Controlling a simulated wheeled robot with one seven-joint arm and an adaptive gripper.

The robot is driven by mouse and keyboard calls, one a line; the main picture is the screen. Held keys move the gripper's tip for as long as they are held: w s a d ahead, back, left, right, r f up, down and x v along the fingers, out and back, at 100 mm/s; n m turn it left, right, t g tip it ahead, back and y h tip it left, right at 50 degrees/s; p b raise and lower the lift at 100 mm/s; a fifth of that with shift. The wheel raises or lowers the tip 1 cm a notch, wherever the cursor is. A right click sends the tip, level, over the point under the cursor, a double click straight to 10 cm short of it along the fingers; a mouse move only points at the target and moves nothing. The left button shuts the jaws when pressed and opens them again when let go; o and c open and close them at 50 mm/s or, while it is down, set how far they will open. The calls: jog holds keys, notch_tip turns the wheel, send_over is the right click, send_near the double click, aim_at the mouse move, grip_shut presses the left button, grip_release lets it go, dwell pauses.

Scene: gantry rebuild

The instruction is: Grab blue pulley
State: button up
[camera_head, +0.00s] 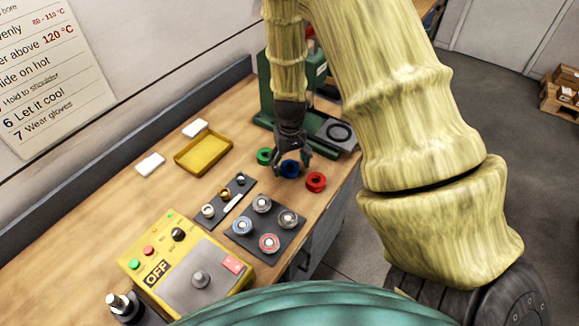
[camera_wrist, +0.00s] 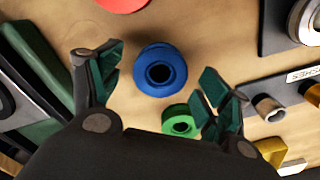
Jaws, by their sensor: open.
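The blue pulley (camera_wrist: 160,70) stands on the wooden bench, with its dark centre hole facing up in the wrist view. In the head view the blue pulley (camera_head: 290,168) sits between a green and a red pulley, partly hidden by my gripper. My gripper (camera_head: 291,158) points down over it. In the wrist view my gripper (camera_wrist: 161,83) is open, its fingers apart on the left and right. The blue pulley shows beyond and between the fingertips, with nothing held. I cannot tell the exact height of the fingertips above the bench.
The green pulley (camera_wrist: 181,121) is close to the blue one, near the right finger. The red pulley (camera_head: 316,182) stands on the other side. A dark tray with several bearings (camera_head: 291,238), a yellow tray (camera_head: 179,160) and a green press (camera_head: 265,100) are nearby.

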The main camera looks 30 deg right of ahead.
jog(key=shift+f, duration=0.3)
jog(key=c, duration=1.2)
jog(key=shift+r, duration=0.15)
